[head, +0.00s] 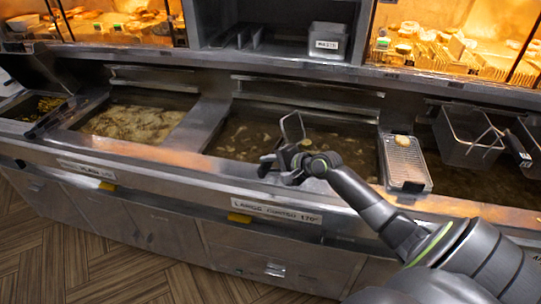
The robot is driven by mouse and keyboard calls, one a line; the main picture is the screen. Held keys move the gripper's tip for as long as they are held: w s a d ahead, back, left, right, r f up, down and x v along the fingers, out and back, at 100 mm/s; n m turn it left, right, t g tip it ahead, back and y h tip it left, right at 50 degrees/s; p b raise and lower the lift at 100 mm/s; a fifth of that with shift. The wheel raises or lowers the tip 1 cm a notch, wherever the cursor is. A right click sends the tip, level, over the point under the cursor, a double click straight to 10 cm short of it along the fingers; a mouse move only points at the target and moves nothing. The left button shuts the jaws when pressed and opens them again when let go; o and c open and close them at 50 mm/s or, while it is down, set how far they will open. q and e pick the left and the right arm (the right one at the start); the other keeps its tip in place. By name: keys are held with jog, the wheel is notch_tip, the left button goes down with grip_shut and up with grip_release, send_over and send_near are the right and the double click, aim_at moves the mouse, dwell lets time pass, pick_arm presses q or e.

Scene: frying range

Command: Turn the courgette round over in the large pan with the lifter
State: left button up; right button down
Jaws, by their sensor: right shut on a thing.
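The large pan (222,150) is the middle fryer vat, with brown oil and several small pale pieces floating in it. Which piece is the courgette round, I cannot tell at this size. My right gripper (280,166) reaches in from the right and is over the pan's front edge. It is shut on what looks like the lifter (291,127), a thin wire loop that rises above the gripper over the oil. Its handle is mostly hidden by the gripper. My left gripper is out of view.
A left vat (135,122) holds pale frying bits. A draining rack (405,162) with a small pale round piece (402,141) stands right of the large pan. A wire basket (466,135) hangs at the far right. Lit food cases and a labelled metal box (327,41) stand behind.

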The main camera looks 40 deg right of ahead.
aim_at(267, 174)
jog(key=g+p, duration=0.1)
jog(key=p, duration=0.1)
jog(key=r+n+g+p, duration=0.1)
jog(key=p, duration=0.1)
jog(key=shift+s+a+r+h+p, duration=0.1)
jog(key=shift+s+a+h+p, duration=0.05)
jog(key=shift+a+h+p, duration=0.15)
jog(key=shift+s+f+n+g, duration=0.1)
jog(key=shift+f+n+g, duration=0.1)
jog(key=shift+n+g, duration=0.2)
jog(key=g, duration=0.1)
jog(key=s+a+n+g+h, duration=0.1)
jog(key=g, duration=0.1)
jog(key=shift+s+a+r+n, duration=0.15)
jog(key=shift+s+a+n, duration=0.05)
jog(key=shift+a+n, duration=0.1)
jog(key=g+h, duration=0.1)
jog(key=s+a+n+g+h, duration=0.1)
jog(key=s+g+h, duration=0.1)
jog(key=g, duration=0.1)
jog(key=shift+a+r+n, duration=0.35)
jog(key=shift+a+n, duration=0.05)
jog(key=shift+s+a+n+g+h, duration=0.15)
jog(key=shift+s+n+g+h, duration=0.15)
jog(key=shift+g+h, duration=0.15)
